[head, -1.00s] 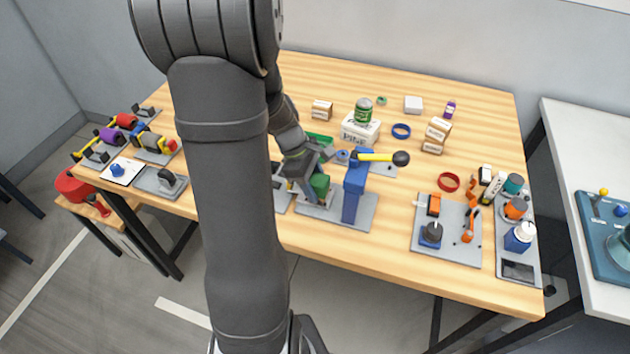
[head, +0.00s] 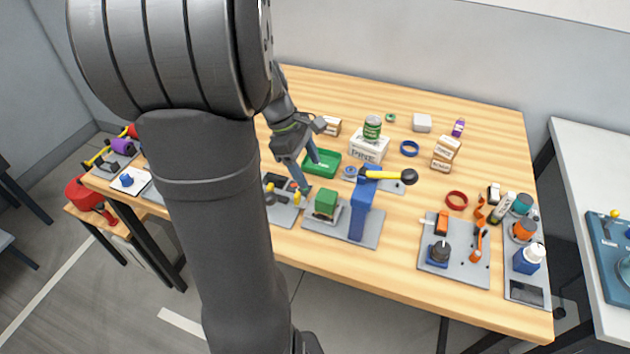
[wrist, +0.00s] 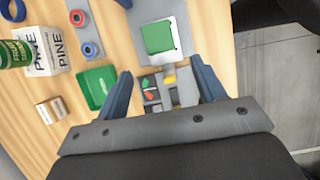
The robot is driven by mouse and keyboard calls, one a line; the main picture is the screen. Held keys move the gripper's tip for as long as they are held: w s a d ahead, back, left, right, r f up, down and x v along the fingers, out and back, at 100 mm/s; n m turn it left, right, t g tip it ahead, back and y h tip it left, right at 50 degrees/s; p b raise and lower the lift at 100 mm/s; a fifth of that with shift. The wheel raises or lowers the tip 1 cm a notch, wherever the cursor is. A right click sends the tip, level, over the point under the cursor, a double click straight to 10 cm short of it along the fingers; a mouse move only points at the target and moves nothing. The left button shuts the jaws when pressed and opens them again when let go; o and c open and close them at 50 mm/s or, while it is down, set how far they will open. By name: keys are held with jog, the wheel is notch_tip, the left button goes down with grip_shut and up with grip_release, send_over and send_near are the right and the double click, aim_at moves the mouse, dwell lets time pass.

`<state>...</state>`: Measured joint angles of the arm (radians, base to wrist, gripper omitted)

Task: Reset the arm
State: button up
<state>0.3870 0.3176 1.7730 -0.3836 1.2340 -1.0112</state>
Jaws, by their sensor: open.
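My gripper (head: 309,172) hangs over the middle of the wooden table, left of the blue post stand. Its two blue-grey fingers are apart with nothing between them. In the wrist view the open fingers (wrist: 160,90) frame a grey tray with small coloured parts (wrist: 160,88) below. My dark grey arm crosses the left part of the head view and hides some of the table.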

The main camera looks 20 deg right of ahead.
aim_at(324, 195)
jog(key=shift+v, duration=0.85)
jog(key=shift+f, duration=0.15)
jog(key=x, duration=1.2)
jog(key=shift+f, duration=0.4)
notch_tip(324, 195, up, 3)
jog(key=shift+f, duration=0.15)
jog(key=shift+r, duration=0.45)
jog(key=shift+f, duration=0.15)
